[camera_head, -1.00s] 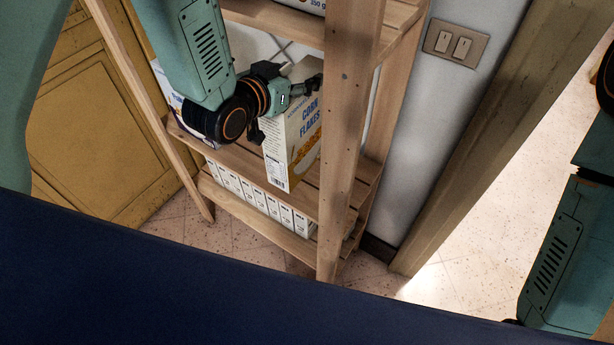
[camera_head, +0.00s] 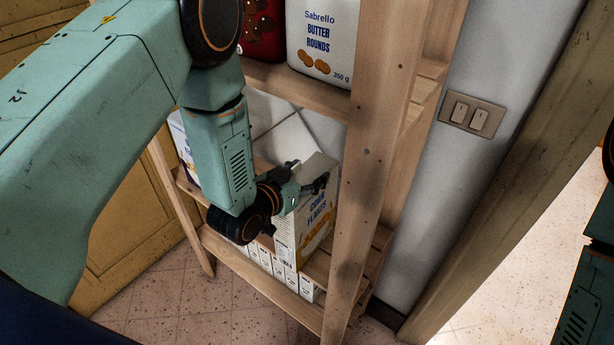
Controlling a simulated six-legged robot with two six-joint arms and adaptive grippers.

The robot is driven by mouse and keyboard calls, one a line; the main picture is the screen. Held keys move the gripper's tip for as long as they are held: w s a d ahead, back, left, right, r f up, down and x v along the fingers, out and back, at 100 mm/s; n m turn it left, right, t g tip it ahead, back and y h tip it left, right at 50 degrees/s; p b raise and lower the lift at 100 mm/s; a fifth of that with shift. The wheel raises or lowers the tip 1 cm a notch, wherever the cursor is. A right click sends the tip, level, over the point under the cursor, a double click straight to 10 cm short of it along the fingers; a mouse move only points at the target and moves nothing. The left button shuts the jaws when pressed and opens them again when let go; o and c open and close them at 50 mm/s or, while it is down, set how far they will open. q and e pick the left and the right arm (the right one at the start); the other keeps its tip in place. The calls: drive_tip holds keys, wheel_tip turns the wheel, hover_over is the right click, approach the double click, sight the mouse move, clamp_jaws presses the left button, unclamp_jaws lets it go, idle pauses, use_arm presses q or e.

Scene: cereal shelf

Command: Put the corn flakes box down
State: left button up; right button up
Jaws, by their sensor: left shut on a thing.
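The corn flakes box (camera_head: 312,222) is upright, with yellow flakes and blue lettering on its face. It is at the middle shelf (camera_head: 318,268) of the wooden rack, just left of the front right post. My left gripper (camera_head: 302,190) is shut on the upper part of the box, reaching in from the left. Whether the box's base touches the shelf boards I cannot tell. My right arm shows at the right edge, but its gripper is out of the picture.
The rack's front post (camera_head: 368,150) stands close to the box's right. A Butter Rounds pack (camera_head: 322,42) stands on the shelf above. Several white boxes (camera_head: 308,288) line the lower shelf. A purple-and-white box (camera_head: 183,148) stands at the left.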

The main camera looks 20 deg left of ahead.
use_arm(q)
drive_tip(key=shift+s+d, duration=0.2)
drive_tip(key=shift+d, duration=0.25)
drive_tip(key=shift+w+d, duration=0.1)
drive_tip(key=shift+d, duration=0.1)
drive_tip(key=shift+w+f, duration=0.15)
drive_tip(key=o, duration=0.9)
drive_tip(key=shift+w+a+f, duration=0.15)
drive_tip(key=shift+a+f, duration=0.05)
drive_tip(key=o, duration=0.4)
drive_tip(key=shift+a, duration=0.3)
drive_tip(key=shift+c, duration=0.2)
drive_tip(key=shift+o, duration=0.8)
drive_tip(key=shift+s+d+r, duration=0.2)
drive_tip(key=shift+s, duration=0.15)
drive_tip(key=shift+w+d, duration=0.15)
drive_tip(key=shift+d, duration=0.05)
drive_tip(key=shift+w+a, duration=0.1)
drive_tip(key=shift+a, duration=0.2)
drive_tip(key=v, duration=1.2)
drive_tip(key=shift+d, duration=0.2)
